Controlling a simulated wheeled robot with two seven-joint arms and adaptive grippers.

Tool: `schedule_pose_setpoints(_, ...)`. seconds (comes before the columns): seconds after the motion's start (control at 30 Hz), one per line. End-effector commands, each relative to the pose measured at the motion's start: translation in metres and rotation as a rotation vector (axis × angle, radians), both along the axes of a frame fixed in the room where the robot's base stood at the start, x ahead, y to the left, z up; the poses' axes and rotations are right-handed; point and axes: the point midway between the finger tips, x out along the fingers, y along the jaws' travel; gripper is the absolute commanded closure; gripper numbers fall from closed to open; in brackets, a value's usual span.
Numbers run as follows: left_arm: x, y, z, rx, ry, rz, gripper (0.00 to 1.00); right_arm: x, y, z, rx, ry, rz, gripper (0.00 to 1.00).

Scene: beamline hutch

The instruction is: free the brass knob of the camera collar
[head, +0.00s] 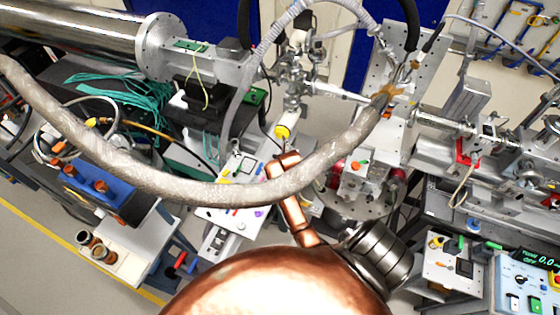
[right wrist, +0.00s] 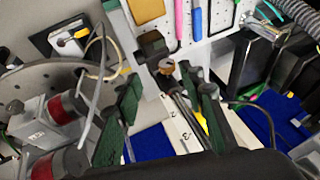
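In the right wrist view a small brass knob (right wrist: 167,67) sits on a dark block (right wrist: 152,45), which looks like the camera collar. A dark rod or rail runs from below the knob toward the camera. My right gripper (right wrist: 162,84) is open, with one dark green-padded finger left of the knob and the other right of it. The knob appears between or just beyond the fingertips; I see no clear contact, and the depth is hard to tell. I cannot make out the knob or either gripper in the head view; my left gripper is not in view.
A thick silver hose (head: 200,192) and a large copper vessel (head: 275,285) block much of the head view. In the right wrist view, red-banded grey fittings (right wrist: 68,107) stand left and a white pegboard (right wrist: 222,18) with coloured tools stands behind. A cable curves at left.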

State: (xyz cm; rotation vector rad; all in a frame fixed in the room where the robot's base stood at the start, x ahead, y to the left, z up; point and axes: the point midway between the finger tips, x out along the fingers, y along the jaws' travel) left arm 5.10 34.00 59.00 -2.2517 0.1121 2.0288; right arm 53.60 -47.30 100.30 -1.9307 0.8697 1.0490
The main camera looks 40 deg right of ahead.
Motion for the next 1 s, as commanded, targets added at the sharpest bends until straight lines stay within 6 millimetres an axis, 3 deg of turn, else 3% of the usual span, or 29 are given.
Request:
schedule_pose_setpoints(0.03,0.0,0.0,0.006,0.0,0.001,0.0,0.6,0.004,-0.002,0.013,0.012,-0.01,-0.024,0.63)
schedule_pose_setpoints(0.13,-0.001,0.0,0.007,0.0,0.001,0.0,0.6,0.007,-0.004,0.016,0.022,-0.016,-0.046,0.63)
schedule_pose_setpoints(0.6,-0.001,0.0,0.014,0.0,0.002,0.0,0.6,0.034,-0.017,-0.039,0.021,-0.015,-0.046,0.63)
schedule_pose_setpoints(1.0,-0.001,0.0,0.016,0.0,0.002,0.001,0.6,0.04,-0.02,-0.05,0.02,-0.017,-0.045,0.63)
